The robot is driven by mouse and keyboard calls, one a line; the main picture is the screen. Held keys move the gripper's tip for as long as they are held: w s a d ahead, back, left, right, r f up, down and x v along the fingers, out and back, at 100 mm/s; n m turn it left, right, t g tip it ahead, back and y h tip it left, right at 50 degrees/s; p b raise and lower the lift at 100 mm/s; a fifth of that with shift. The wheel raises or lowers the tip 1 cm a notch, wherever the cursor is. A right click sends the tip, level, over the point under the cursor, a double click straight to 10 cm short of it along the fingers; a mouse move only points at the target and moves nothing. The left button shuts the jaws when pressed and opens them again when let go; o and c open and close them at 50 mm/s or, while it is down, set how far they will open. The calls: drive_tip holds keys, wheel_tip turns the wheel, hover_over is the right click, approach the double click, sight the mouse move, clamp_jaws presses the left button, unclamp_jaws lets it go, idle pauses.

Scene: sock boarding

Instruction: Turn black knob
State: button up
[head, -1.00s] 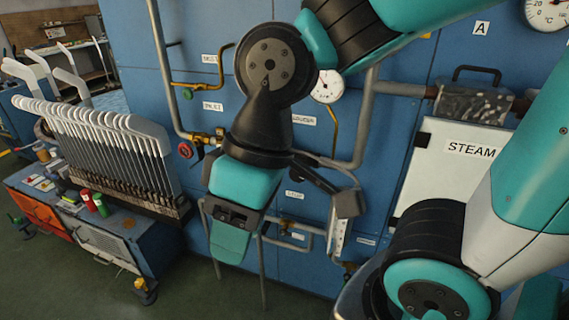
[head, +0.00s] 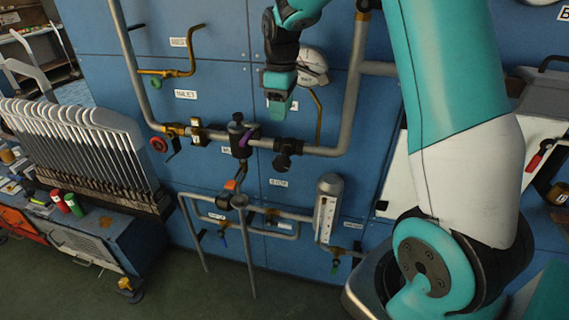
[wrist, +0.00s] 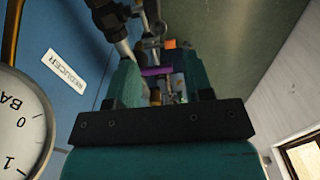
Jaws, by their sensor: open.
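A black valve body (head: 240,138) with a small black knob (head: 238,117) on top and a purple lever sits on the grey pipe in the head view. A second black round knob-like fitting (head: 287,150) is on the same pipe, to its right. I cannot tell which is the task's knob. My gripper (head: 279,104) is above and between them, apart from both, in front of the panel. In the wrist view my gripper (wrist: 160,78) is open with nothing clearly held. Past the fingers show the purple lever (wrist: 156,71) and dark pipework.
A white gauge (head: 313,66) is right beside my gripper. A red valve wheel (head: 158,145) and brass fittings are on the pipe at the left. A grey cylinder (head: 328,200) stands lower right. A label plate reading REDUCER (wrist: 64,68) is close by.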

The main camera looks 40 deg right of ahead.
sight(284, 157)
drive_tip(key=f+p, duration=0.1)
drive_tip(key=f, duration=0.5)
drive_tip(key=f+p, duration=0.1)
drive_tip(key=f, duration=0.5)
drive_tip(key=d+f+p, duration=0.1)
drive_tip(key=f, duration=0.4)
drive_tip(key=shift+w+d+f+p, duration=0.1)
drive_tip(key=shift+w+f+p, duration=0.15)
drive_tip(key=shift+f+p, duration=0.15)
clamp_jaws()
